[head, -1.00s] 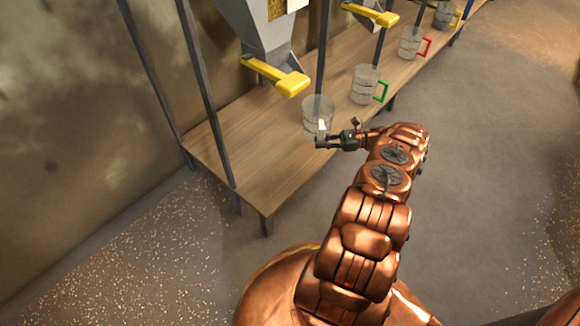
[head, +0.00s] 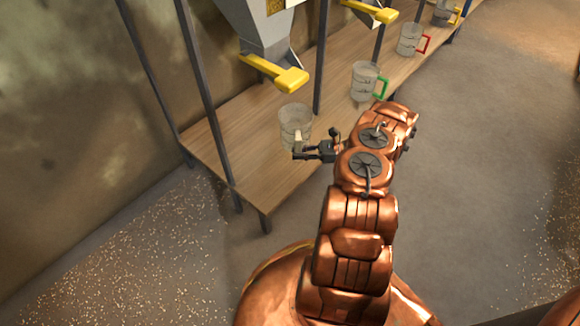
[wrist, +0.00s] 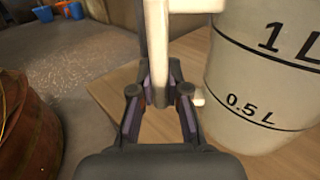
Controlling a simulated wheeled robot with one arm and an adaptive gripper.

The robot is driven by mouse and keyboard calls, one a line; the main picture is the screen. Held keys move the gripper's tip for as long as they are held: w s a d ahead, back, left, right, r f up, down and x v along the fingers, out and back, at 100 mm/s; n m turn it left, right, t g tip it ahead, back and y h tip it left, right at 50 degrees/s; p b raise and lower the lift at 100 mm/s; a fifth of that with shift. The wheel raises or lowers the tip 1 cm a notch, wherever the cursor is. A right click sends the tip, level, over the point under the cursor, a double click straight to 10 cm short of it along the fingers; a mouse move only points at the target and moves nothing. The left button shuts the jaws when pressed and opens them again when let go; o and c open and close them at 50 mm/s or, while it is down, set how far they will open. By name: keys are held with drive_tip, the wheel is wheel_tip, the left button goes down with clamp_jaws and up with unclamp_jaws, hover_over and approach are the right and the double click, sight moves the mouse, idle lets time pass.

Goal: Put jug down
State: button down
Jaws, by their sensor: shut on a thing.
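A clear jug with a white handle (head: 295,122) is at the front of the wooden bench (head: 235,180), below the yellow lever of the hopper. My gripper (head: 308,152) is shut on the jug's white handle, on the side toward me. In the wrist view, my gripper's fingers (wrist: 158,100) close around the handle, and the jug's wall (wrist: 265,75) with its 1 L and 0.5 L marks stands upright at the right. The jug is low over the bench; I cannot tell whether its base touches the boards.
A jug with a green handle (head: 366,82) and one with a red handle (head: 410,40) stand farther along the bench. A yellow lever (head: 290,78) hangs on the hopper above. Dark posts (head: 205,100) rise along the bench. Bare boards lie to the left.

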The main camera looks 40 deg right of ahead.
drive_tip(key=a, duration=0.2)
drive_tip(key=a+b, duration=0.1)
drive_tip(key=a, duration=0.1)
drive_tip(key=shift+s+a+f, duration=0.1)
drive_tip(key=shift+f, duration=0.3)
wheel_tip(320, 180, down, 3)
drive_tip(key=shift+f+b, duration=0.15)
drive_tip(key=shift+b, duration=0.65)
drive_tip(key=c, duration=1.2)
unclamp_jaws()
drive_tip(key=shift+o, duration=0.2)
